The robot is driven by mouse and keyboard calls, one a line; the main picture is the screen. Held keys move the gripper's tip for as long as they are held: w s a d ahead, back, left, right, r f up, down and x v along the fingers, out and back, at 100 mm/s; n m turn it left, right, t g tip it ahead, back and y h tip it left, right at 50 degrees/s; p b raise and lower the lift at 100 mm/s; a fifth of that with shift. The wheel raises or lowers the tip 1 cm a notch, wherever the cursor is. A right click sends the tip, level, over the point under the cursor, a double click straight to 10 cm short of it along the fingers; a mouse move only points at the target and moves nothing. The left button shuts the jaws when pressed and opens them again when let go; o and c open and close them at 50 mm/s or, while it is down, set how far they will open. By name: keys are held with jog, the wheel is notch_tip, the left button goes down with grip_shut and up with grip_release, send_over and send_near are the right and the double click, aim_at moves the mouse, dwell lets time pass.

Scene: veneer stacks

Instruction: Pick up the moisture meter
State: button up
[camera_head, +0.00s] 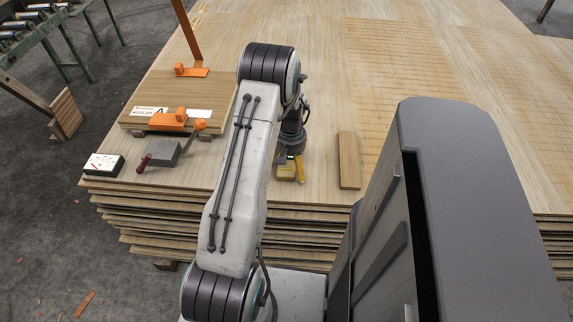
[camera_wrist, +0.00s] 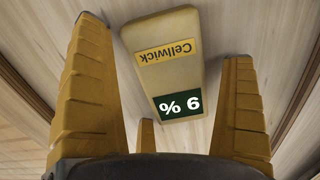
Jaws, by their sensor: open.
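The moisture meter (camera_wrist: 167,75) is a tan-yellow block with a "Cellwick" label and a dark display reading "9 %", upside down in the wrist view. It lies on the pale veneer between the spread fingers of my gripper (camera_wrist: 164,45), with gaps on both sides. My gripper is open and empty. In the head view my gripper (camera_head: 291,172) points down near the front edge of the veneer stack, and my arm hides part of the spot. A yellow shape there seems to be the meter, partly hidden.
The veneer stack (camera_head: 400,100) is broad, with clear room behind. A wooden strip (camera_head: 349,160) lies right of my gripper. To the left are a white-and-black gauge box (camera_head: 104,164), a grey block (camera_head: 160,153) with a dark-red handle, and a board (camera_head: 190,92) with orange clamps.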

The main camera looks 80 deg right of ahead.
jog(key=c, duration=1.2)
jog(key=shift+r, duration=0.1)
jog(key=shift+c, duration=0.2)
